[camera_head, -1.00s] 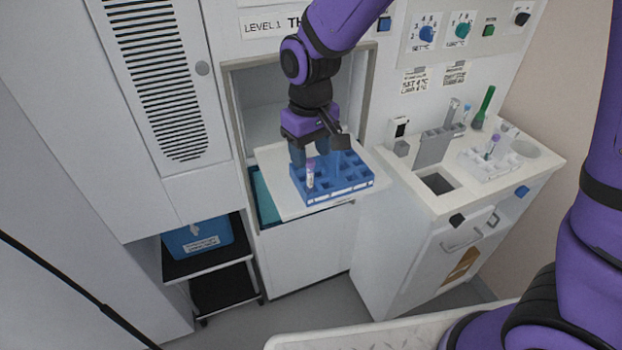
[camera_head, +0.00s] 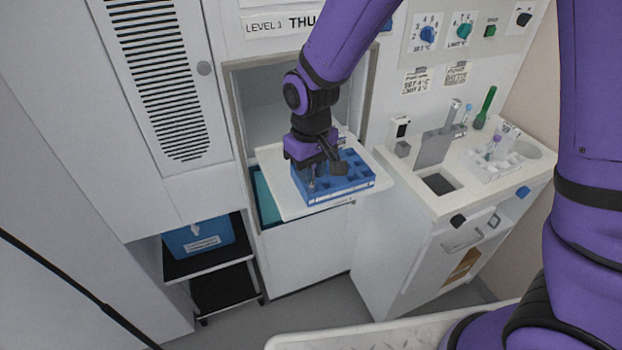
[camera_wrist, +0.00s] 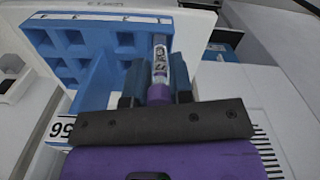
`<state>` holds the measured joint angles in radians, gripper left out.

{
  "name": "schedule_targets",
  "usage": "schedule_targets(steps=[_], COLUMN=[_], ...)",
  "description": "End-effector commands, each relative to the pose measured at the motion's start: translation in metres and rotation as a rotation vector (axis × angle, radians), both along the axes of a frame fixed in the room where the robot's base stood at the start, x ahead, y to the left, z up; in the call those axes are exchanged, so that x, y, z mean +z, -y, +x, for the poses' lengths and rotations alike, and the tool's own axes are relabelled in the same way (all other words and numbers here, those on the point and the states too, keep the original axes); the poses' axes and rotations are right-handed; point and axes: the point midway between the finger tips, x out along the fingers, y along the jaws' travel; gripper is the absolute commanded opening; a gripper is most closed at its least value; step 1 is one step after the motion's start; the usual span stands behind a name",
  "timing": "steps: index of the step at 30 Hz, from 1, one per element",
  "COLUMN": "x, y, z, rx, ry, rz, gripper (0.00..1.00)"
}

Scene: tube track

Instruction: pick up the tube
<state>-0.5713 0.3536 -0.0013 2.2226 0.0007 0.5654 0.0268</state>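The tube (camera_wrist: 160,70) has a purple cap and a pale label with dark print. It stands in the blue rack (camera_head: 345,190), near the rack's left end in the head view, where my gripper mostly hides it. In the wrist view the rack (camera_wrist: 82,52) lies beyond and left of the tube. My gripper (camera_wrist: 160,78) has its two dark blue fingers close against both sides of the tube, just beyond the cap. It appears shut on the tube. In the head view my gripper (camera_head: 318,172) is low over the rack. The tube's lower end is hidden.
The rack sits on a white pull-out shelf (camera_head: 290,211) in front of an open hatch. A blue box (camera_head: 198,238) stands lower left.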

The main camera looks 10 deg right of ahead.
Motion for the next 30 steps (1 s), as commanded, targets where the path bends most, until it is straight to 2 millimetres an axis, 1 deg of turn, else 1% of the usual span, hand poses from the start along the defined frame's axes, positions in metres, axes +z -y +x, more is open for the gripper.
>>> schedule_targets(steps=[8,11,14,21,24,27,30], x=[0.001,0.007,0.021,0.066,0.082,0.093,0.098], y=[0.0,0.0,0.0,-0.001,0.0,0.0,0.0], z=[0.0,0.0,0.001,0.001,0.0,0.0,0.0], rx=[0.0,0.0,-0.001,-0.001,0.0,-0.001,-0.001], ry=[0.0,0.001,0.003,0.004,0.003,0.003,0.001], rz=[0.0,0.001,0.002,0.003,0.002,0.002,0.001], gripper=[0.07,0.07,0.07,0.07,0.07,0.07,0.07])
